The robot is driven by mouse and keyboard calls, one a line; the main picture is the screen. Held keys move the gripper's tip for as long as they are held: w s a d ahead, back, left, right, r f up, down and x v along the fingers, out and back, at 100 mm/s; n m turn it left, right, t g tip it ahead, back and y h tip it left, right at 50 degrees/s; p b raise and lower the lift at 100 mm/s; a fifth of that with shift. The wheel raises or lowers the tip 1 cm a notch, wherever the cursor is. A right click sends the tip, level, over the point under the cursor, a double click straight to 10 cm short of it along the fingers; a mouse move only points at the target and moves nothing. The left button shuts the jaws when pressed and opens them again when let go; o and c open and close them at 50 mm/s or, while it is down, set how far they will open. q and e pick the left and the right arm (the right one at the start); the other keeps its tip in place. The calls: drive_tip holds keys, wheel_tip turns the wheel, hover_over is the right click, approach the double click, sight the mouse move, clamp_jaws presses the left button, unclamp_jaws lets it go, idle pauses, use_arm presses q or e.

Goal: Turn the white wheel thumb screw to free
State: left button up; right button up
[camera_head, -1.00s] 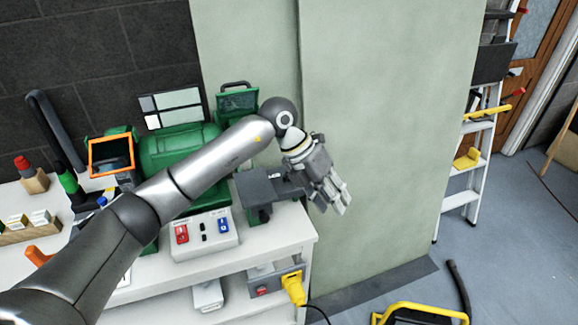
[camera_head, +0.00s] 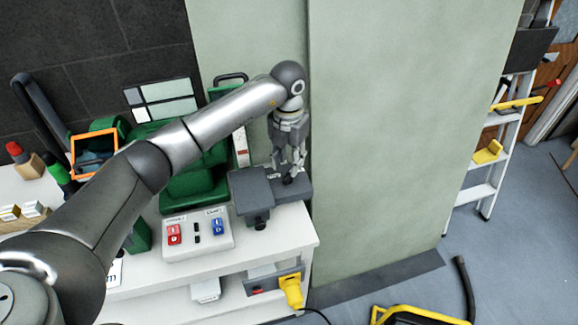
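No white wheel thumb screw can be made out in this view; it may be too small or hidden by my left arm and hand. My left gripper (camera_head: 289,172) points down at the right end of the bench, over the grey metal fixture (camera_head: 252,190). A small dark knob shows close to its fingertips. I cannot tell whether the fingers touch it, or whether they are open or shut. My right gripper is not in view.
A white bench (camera_head: 275,240) carries a green machine (camera_head: 190,185) and a switch box (camera_head: 197,235) with red and blue switches. A pale green panel (camera_head: 390,130) stands right behind the gripper. A ladder (camera_head: 500,165) stands at the right.

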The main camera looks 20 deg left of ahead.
sight(289, 173)
use_arm(q)
drive_tip(key=f, duration=0.3)
drive_tip(key=shift+w+p, duration=0.25)
drive_tip(key=shift+p, duration=0.05)
drive_tip(key=shift+f, duration=0.85)
drive_tip(key=shift+c, duration=0.3)
drive_tip(key=c, duration=0.5)
clamp_jaws()
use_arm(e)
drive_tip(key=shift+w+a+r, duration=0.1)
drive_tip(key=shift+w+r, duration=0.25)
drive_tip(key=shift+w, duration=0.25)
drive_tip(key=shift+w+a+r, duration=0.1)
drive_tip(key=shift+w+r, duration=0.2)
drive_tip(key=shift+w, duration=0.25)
